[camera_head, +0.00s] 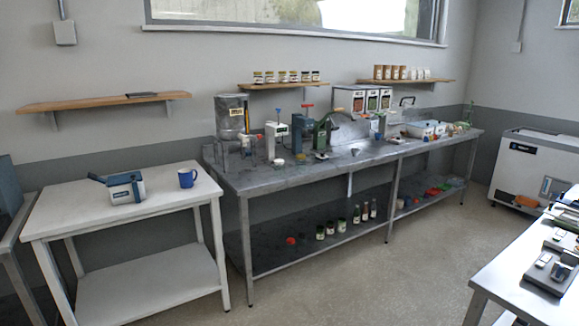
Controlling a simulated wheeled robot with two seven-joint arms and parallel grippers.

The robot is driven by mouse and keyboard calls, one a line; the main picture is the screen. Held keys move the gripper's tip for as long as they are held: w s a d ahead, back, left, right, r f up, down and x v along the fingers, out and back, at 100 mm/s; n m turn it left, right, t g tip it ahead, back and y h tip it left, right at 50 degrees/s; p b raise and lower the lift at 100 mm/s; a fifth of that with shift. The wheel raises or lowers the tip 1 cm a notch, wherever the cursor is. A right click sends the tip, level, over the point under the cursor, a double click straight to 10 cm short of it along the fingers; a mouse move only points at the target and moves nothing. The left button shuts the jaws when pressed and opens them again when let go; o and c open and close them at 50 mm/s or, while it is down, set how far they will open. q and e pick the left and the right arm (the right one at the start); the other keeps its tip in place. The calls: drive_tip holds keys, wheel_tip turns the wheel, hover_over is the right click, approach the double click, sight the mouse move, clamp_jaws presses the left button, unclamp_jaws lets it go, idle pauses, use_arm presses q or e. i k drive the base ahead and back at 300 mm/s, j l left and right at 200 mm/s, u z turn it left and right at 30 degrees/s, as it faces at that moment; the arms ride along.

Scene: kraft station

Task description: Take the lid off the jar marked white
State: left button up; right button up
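Neither of my grippers shows in the head view. A row of several small jars with dark lids (283,77) stands on the middle wall shelf (270,87). Several more jars (330,228) stand on the lower shelf of the long grey workbench, beside small bottles with red tops (365,210). Brown and white containers (402,73) stand on the right wall shelf (408,82). The labels are too small to read, so I cannot tell which jar is marked white.
A white table (125,217) at left holds a blue-grey device (124,187) and a blue mug (187,178). Another table (505,270) stands at right. The floor (375,275) between is clear.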

sight(279, 169)
drive_tip(key=i+l+u, duration=0.1)
drive_tip(key=i, duration=0.3)
drive_tip(key=i+l+u, duration=0.15)
drive_tip(key=i+l, duration=0.2)
drive_tip(key=i, duration=0.1)
